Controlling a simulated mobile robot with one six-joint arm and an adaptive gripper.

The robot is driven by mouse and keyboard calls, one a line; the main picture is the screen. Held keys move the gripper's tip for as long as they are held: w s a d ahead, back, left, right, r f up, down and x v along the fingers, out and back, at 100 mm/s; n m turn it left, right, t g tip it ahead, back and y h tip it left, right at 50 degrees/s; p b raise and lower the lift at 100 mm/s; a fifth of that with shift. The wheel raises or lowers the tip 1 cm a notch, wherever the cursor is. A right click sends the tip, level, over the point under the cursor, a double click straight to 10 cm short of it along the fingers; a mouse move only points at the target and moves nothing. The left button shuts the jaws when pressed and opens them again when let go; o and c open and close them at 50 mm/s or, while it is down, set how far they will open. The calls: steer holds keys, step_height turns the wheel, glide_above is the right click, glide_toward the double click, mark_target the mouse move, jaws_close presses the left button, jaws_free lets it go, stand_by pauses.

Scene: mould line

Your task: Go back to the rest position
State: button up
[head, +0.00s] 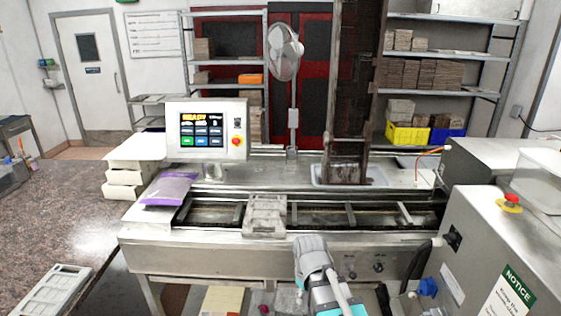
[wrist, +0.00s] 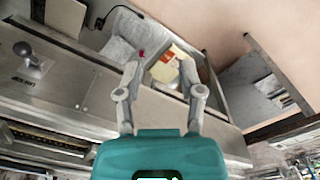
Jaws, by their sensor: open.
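My gripper (wrist: 160,72) shows in the wrist view with its two grey fingers spread apart and nothing between them. Past the fingertips is the open space below the machine, with a yellow and white item (wrist: 166,68) lying there. In the head view my grey and teal arm (head: 312,258) rises at the bottom centre, in front of the machine's front panel. The fingers cannot be made out in that view. No held object shows in either view.
The conveyor machine (head: 220,240) spans the middle, with a grey mould block (head: 265,215) on its track. A touch panel (head: 206,129) stands at the back left, near a purple packet (head: 169,190). A steel cabinet (head: 485,265) stands close on the right. A speckled counter (head: 60,215) is at left.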

steer(key=s+d+f+m+b, duration=0.3)
steer(key=d+f+m, duration=0.1)
steer(key=d+m, duration=0.3)
steer(key=shift+s+d+f, duration=0.2)
steer(key=shift+s+d, duration=0.15)
steer(key=shift+d, duration=1)
